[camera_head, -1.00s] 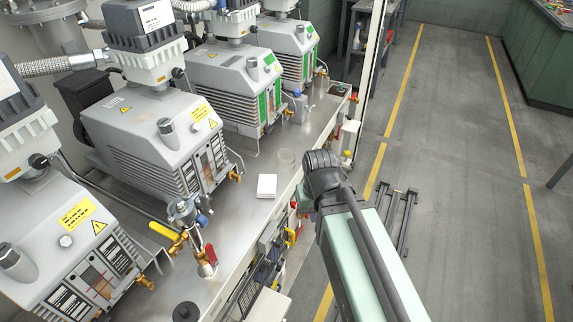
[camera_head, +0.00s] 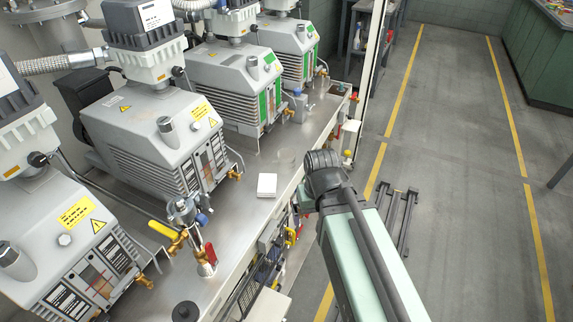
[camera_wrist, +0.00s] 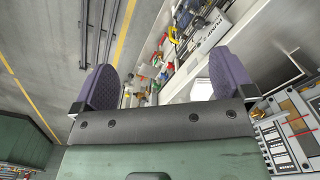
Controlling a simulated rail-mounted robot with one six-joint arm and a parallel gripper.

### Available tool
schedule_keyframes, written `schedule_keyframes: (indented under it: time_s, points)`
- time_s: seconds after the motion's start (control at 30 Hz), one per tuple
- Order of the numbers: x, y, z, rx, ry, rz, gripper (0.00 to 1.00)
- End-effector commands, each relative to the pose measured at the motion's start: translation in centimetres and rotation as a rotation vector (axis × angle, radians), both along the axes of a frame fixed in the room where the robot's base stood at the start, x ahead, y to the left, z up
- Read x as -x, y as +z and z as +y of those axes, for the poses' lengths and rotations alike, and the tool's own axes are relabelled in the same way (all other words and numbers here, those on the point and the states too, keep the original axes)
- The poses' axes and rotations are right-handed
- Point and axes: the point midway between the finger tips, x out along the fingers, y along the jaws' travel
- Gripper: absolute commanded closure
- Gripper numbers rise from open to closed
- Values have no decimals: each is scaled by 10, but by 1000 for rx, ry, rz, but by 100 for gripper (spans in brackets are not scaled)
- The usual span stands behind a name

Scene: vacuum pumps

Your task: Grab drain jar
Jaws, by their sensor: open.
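I cannot make out the drain jar clearly. In the head view, a faint clear round outline (camera_head: 287,156) shows on the metal bench top, beyond the small white box, and I cannot tell if it is the jar. My gripper (camera_wrist: 165,85) shows in the wrist view with its two purple-padded fingers wide apart and nothing seen between them. In the head view, the gripper is mostly hidden by my arm, at the bench's front edge. No jar is clear in the wrist view.
A small white box (camera_head: 267,185) lies on the metal bench (camera_head: 255,205). Grey vacuum pumps (camera_head: 155,135) line its back. A valve with yellow and red handles (camera_head: 190,235) stands nearer. Cluttered shelving lies below the front edge. The floor (camera_head: 455,190) to the right is mostly clear.

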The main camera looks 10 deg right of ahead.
Motion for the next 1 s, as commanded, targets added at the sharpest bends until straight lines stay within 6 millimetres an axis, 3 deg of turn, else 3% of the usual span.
schedule_keyframes:
  time_s: [0.13,0.27,0.4,0.5,0.57,0.6,0.7,0.8,1.0]
  points:
    - [-9,-80,-20,-2,-47,0,0]
    - [-46,-165,-27,-153,-143,-41,0]
    - [-114,-232,-24,-487,-464,-143,0]
    - [-178,-257,-28,-848,-838,-169,0]
    - [-221,-254,-40,-1144,-1130,-113,0]
    - [-245,-236,-49,-1344,-1315,-28,0]
    - [-278,-172,-61,-1723,-1651,278,0]
    - [-282,-155,-69,-1872,-1817,503,0]
    - [-285,-155,-69,-1881,-1878,582,0]
